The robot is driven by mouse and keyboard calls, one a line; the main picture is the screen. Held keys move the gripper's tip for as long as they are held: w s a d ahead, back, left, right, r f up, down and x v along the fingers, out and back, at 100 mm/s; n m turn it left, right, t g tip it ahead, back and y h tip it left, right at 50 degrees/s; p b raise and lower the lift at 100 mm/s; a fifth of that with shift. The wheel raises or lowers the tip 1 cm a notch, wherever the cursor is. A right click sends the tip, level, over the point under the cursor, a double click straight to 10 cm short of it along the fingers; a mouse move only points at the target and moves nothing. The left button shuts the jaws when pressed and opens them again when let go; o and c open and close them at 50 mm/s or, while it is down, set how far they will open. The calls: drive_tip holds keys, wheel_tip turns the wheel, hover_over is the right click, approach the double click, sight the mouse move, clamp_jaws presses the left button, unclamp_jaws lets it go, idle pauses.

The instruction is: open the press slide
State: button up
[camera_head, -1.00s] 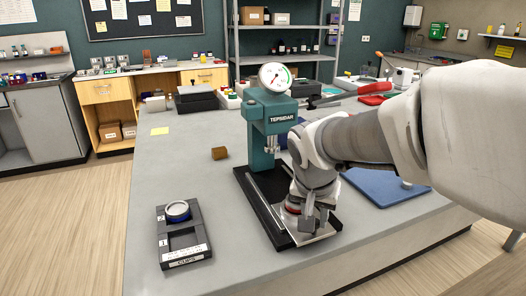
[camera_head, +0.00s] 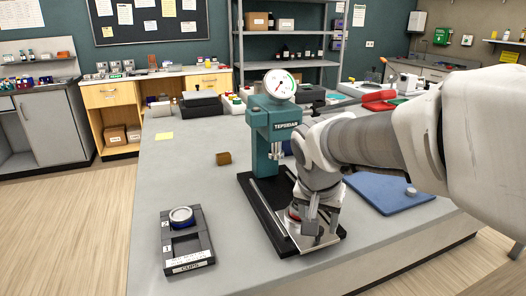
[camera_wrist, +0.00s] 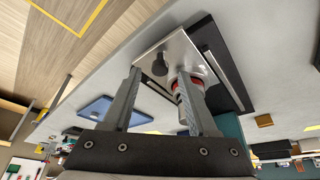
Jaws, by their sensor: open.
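The teal press (camera_head: 266,135) with a round dial gauge stands on a long black base (camera_head: 262,215) on the bench. Its silver slide plate (camera_head: 332,238) lies at the front end of the base, out in front of the press head. In the wrist view the plate (camera_wrist: 182,48) carries a dark knob (camera_wrist: 158,66) and a red-ringed round piece (camera_wrist: 190,82). My gripper (camera_head: 312,228) is over the plate, pointing down. In the wrist view its fingers (camera_wrist: 160,75) are apart, with the knob showing between and beyond the tips. I cannot tell whether they touch it.
A black cup holder (camera_head: 187,245) with a round ringed cup (camera_head: 181,217) sits at the front left. A small brown block (camera_head: 223,158) lies left of the press. A blue mat (camera_head: 390,194) with a grey knob lies right of my arm. The left bench top is mostly clear.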

drive_tip(key=p+v, duration=0.3)
drive_tip(key=v, duration=1.2)
drive_tip(key=shift+r, duration=0.35)
drive_tip(key=shift+s+p, duration=0.2)
drive_tip(key=shift+p, duration=0.1)
drive_tip(key=s+d+r+n+t+y+p, duration=0.1)
drive_tip(key=s+n+p, duration=0.4)
drive_tip(key=s+p, duration=0.5)
drive_tip(key=shift+d+r+t+y, duration=0.3)
drive_tip(key=shift+d+r+y, duration=0.25)
drive_tip(key=shift+d, duration=0.5)
